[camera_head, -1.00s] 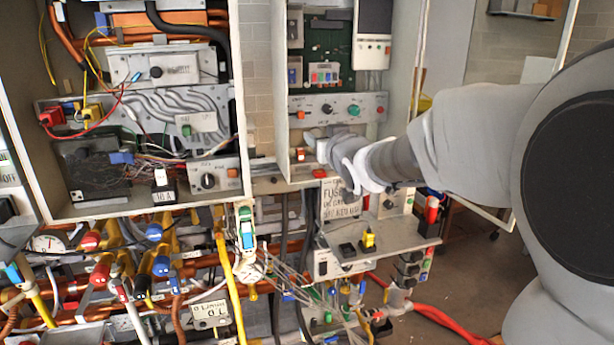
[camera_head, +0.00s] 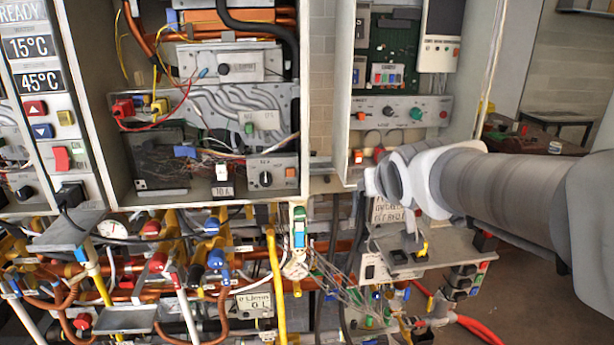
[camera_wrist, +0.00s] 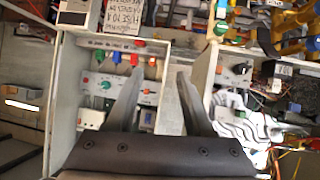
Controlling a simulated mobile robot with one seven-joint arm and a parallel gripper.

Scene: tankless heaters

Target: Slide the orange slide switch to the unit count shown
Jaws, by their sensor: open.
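My gripper (camera_wrist: 160,76) is open in the wrist view, with two grey fingers apart and nothing between them. The fingers point toward the right-hand cabinet, which appears upside down there. In the head view my gripper's end (camera_head: 372,182) is near that cabinet's lower edge; its fingertips are hard to make out. A small orange-red part (camera_head: 378,154) sits low in the cabinet, just above my gripper. In the wrist view a small orange tab (camera_wrist: 152,62) shows just beyond the fingertips. I cannot tell which of these is the slide switch. No unit count is readable.
A control panel (camera_head: 400,111) with black, green and red knobs is above my gripper. The left cabinet's side wall (camera_head: 304,100) stands to its left. A shelf (camera_head: 440,250) with a yellow part lies below. Crowded pipes and cables fill the lower left.

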